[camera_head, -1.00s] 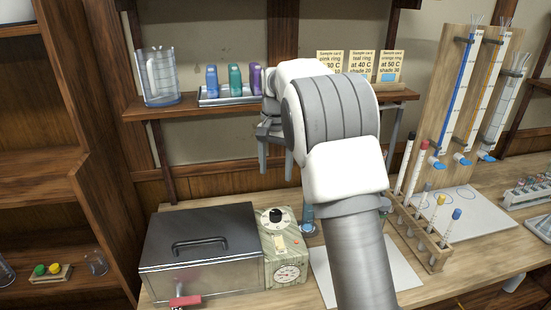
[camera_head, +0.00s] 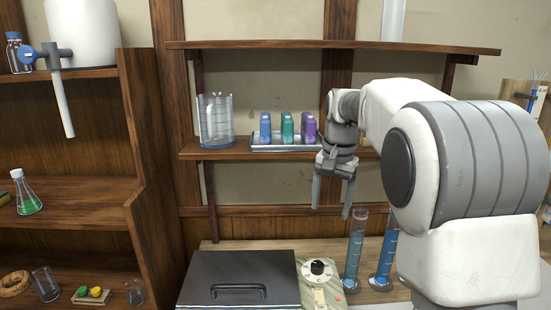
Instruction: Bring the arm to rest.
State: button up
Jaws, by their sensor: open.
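My gripper (camera_head: 331,196) hangs from my bent arm in front of the wall, with its fingers pointing down and spread apart. Nothing shows between the fingers. My arm's white and grey links fill the right side of the view and hide part of the bench and shelf there.
A metal box with a handle (camera_head: 238,279) and a dial unit (camera_head: 320,280) stand below. Blue cylinders (camera_head: 354,250) stand near my arm. A wooden cabinet (camera_head: 135,170) stands left.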

jog(key=s+r+n+t, duration=0.1)
jog(key=s+r+n, duration=0.1)
jog(key=s, duration=0.6)
jog(key=s+r+n+t, duration=0.1)
jog(key=s+r+t, duration=0.1)
jog(key=s, duration=0.7)
jog(key=s+f+n+t, duration=0.1)
jog(key=s+f+n, duration=0.2)
jog(key=s, duration=0.9)
jog(key=shift+a+f+t, duration=0.15)
jog(key=shift+f+t, duration=0.15)
jog(key=shift+f, duration=0.9)
